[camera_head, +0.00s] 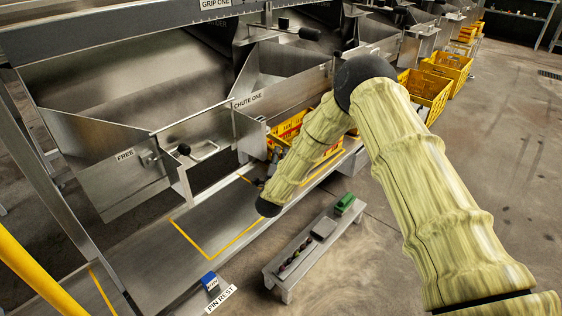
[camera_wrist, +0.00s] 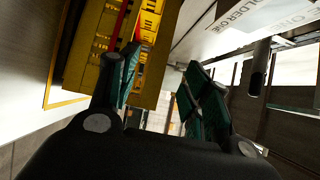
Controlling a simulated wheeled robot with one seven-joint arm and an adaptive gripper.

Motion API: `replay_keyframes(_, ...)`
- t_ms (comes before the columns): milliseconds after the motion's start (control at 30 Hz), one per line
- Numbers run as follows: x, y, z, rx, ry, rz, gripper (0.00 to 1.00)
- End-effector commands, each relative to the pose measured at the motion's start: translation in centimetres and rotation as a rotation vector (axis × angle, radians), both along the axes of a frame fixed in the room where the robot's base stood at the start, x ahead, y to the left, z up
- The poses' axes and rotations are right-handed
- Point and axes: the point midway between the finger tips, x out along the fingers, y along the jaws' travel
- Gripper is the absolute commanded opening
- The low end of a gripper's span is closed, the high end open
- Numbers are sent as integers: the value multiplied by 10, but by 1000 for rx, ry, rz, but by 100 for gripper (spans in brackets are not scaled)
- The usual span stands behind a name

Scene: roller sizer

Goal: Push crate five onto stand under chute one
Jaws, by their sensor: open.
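A yellow crate (camera_head: 287,128) sits on the metal stand (camera_head: 240,215), below and to the right of the chute labelled CHUTE ONE (camera_head: 247,101). My sleeved arm hides part of the crate, and I can read no number on it. A yellow outline marks the stand's bare surface left of the crate. In the wrist view, the yellow crate (camera_wrist: 105,45), with red on it, lies close beyond the left finger. I cannot tell whether a finger touches the crate. In the head view the gripper is mostly hidden.
A low bench (camera_head: 290,262) with a green box (camera_head: 345,203) and small items stands in front of the stand. A blue block (camera_head: 210,281) sits by the PIN REST label (camera_head: 221,299). More yellow crates (camera_head: 428,90) line the back right. Floor at right is clear.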

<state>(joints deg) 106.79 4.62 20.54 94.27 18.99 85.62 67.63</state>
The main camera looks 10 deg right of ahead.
Motion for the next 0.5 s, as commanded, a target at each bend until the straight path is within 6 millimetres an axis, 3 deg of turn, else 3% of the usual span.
replay_keyframes(500,69,-28,0,-1,-2,-4,48)
